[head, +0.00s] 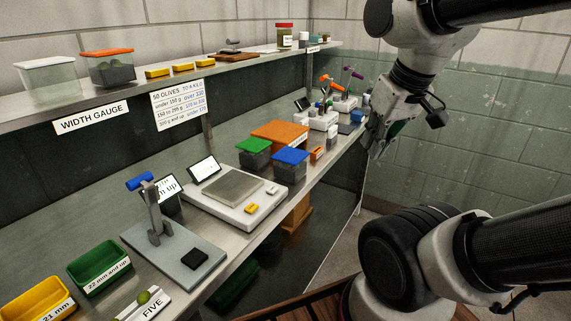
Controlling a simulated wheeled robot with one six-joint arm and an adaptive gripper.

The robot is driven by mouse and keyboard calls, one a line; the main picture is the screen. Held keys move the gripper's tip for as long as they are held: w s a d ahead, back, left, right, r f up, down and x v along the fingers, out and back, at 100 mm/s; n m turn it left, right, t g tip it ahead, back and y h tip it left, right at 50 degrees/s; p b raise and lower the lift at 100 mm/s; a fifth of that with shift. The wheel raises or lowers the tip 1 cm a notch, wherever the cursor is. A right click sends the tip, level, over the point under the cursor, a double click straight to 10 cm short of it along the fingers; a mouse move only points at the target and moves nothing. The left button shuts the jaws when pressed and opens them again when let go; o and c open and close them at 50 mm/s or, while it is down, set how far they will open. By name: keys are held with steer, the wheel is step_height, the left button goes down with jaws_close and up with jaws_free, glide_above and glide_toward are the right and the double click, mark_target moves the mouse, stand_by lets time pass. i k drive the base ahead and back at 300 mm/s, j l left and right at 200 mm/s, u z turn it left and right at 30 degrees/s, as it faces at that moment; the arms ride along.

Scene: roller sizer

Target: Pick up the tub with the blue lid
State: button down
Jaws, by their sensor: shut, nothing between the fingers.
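The tub with the blue lid (290,167) stands upright on the metal bench, near its front edge. Its lid is on and its dark sides show below it. A similar tub with a green lid (254,152) stands just to its left. My gripper (376,150) hangs at the right, in front of the bench and to the right of the blue-lidded tub, clear of it. Its fingers are small and dark in this view; it is shut and holds nothing.
A white scale (233,197) sits left of the tubs, with a grey press (172,252) nearer. An orange box (281,134) is behind the tubs. A small orange item (317,154) is close on the right. The upper shelf (135,88) overhangs the bench's back.

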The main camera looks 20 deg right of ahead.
mark_target(290, 163)
steer(key=i+l+u, duration=0.15)
steer(key=l+u, duration=0.15)
steer(key=l, duration=0.45)
steer(key=i+l+u, duration=0.1)
steer(key=l+u, duration=0.2)
steer(key=l, duration=0.5)
